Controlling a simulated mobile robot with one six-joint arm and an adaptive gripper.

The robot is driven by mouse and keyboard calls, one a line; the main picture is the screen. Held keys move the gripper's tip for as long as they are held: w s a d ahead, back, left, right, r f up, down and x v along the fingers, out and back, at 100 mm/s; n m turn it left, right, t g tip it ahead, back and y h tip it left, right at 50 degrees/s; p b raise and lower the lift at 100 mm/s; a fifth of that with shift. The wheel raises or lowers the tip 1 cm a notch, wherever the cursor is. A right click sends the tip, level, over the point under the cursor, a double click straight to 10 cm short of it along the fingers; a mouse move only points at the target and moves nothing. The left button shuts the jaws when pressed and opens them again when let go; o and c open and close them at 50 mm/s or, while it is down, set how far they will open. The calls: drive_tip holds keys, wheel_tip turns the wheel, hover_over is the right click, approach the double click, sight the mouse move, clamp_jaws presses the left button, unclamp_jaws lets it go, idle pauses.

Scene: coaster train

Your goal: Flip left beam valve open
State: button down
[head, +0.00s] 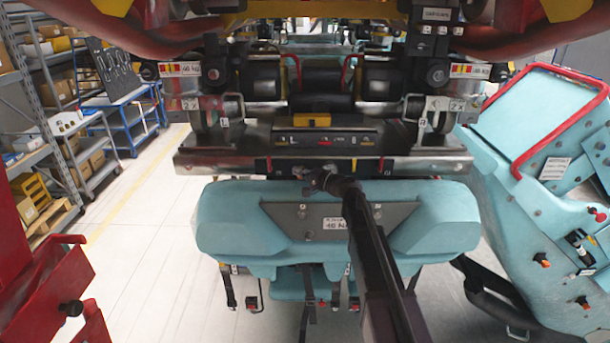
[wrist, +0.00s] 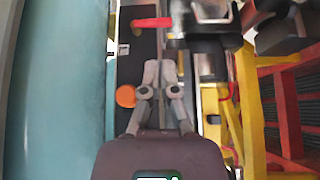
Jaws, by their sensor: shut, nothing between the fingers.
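My gripper (head: 316,181) is in front of the lower edge of the dark cross beam (head: 225,160), above the teal seat back. In the wrist view its two grey fingers (wrist: 160,68) are shut together with nothing between them. Ahead of the fingertips is a thin red lever-like bar (wrist: 152,22) lying crosswise, apart from them. It may be the left beam valve, but I cannot tell for sure. Small red marks show on the beam front, one of them (head: 269,165) left of the gripper. The valve is too small to make out in the head view.
A teal seat back (head: 235,220) hangs below the beam. A tilted teal seat with a red bar (head: 545,125) stands at right. In the wrist view an orange knob (wrist: 125,96) is left of the fingers and a yellow frame (wrist: 250,100) is right.

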sight(269, 163)
drive_tip(key=x, duration=0.9)
drive_tip(key=shift+w+a, duration=0.15)
drive_tip(key=shift+a, duration=0.05)
